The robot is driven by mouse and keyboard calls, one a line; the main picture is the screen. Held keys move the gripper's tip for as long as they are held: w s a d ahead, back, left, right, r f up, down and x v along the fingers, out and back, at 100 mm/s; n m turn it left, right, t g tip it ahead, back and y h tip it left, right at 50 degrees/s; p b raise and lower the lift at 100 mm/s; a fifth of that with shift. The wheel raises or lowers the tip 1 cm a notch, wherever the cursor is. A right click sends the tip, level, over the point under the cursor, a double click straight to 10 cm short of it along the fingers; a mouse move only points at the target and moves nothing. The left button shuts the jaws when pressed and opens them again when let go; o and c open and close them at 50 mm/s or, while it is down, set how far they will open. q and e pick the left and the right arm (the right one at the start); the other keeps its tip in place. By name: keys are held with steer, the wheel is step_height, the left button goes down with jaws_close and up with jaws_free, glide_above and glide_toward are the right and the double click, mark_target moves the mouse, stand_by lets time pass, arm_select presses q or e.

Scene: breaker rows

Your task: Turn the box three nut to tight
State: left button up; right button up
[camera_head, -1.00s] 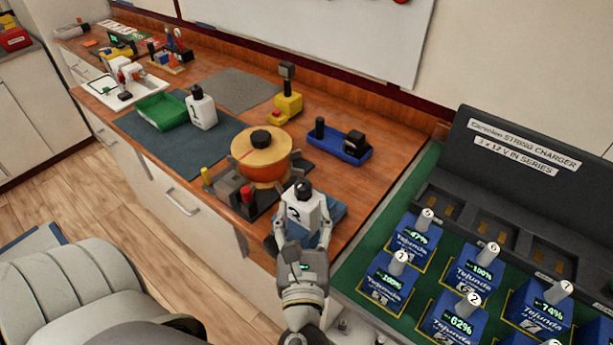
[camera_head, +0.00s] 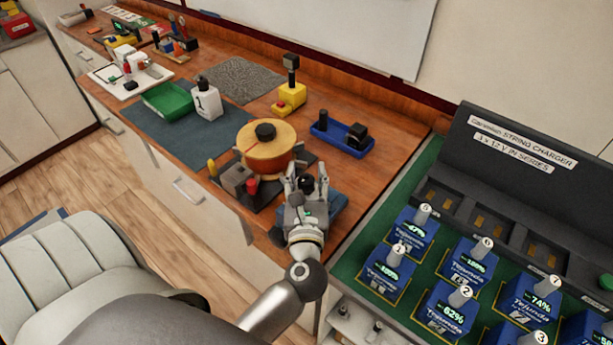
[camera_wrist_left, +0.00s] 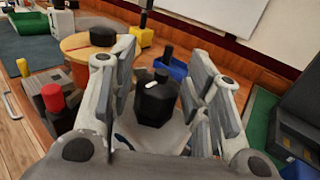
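My left gripper (camera_head: 307,172) is open, its fingers pointing away over the front of the workbench. In the left wrist view its fingers (camera_wrist_left: 160,75) stand on either side of a black faceted cap (camera_wrist_left: 156,98) on a white bottle (camera_wrist_left: 150,132), with gaps showing beside the cap. In the head view the hand hides most of this bottle, and the cap (camera_head: 306,183) shows between the fingers. No nut marked as box three can be made out. A post labelled 3 (camera_head: 541,338) is cut off at the lower right edge. My right gripper is not in view.
A yellow-topped round drum (camera_head: 267,155) stands just left of the hand. A blue tray (camera_head: 341,137) lies behind it. Bottle 1 (camera_head: 206,101) and a green tray (camera_head: 167,100) are further left. Blue battery boxes (camera_head: 462,268) and the dark charger (camera_head: 515,160) fill the right.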

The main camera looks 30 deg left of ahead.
arm_select(q)
steer(key=c, duration=0.7)
